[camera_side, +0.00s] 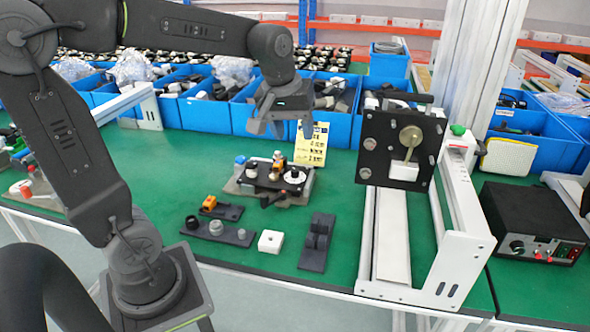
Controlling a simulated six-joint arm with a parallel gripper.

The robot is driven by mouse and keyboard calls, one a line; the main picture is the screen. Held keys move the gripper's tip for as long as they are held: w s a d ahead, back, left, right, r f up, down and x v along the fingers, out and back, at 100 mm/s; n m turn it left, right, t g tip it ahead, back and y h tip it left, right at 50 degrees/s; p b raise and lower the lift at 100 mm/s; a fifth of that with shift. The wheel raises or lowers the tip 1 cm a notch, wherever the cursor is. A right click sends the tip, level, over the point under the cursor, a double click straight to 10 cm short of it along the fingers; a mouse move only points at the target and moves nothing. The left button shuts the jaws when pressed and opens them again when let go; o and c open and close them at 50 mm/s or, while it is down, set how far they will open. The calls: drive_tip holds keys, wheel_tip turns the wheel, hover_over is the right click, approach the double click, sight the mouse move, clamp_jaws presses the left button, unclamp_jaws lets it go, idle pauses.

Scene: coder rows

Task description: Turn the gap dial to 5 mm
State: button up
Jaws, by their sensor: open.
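A black fixture plate (262,187) lies on a grey base on the green bench, near the middle. A round white dial-like disc (294,176) sits at its right end; I take it for the gap dial, but its marks are too small to read. An orange-topped part stands at the plate's middle and a white round piece (252,170) at its left. My gripper (281,128) is open and empty, pointing down above and behind the fixture, apart from it. A yellow card (312,145) with unreadable print stands behind the fixture.
A black panel (385,130) with a brass round part stands on a white frame at right. In front lie a holder with grey knobs (217,230), an orange part (209,203), a white block (270,241) and a black bracket (317,243). Blue bins (207,117) line the back.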

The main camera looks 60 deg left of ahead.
drive_tip(key=w+a+f+n+g, duration=0.2)
drive_tip(key=w+a+f+n, duration=0.3)
drive_tip(key=w+a, duration=0.4)
drive_tip(key=n+g, duration=0.1)
drive_tip(key=n, duration=0.5)
hover_over(295, 170)
wheel_tip(295, 170, down, 5)
drive_tip(key=shift+h, duration=0.4)
wheel_tip(295, 170, down, 14)
drive_tip(key=shift+w+a+r, duration=0.1)
drive_tip(key=c, duration=0.9)
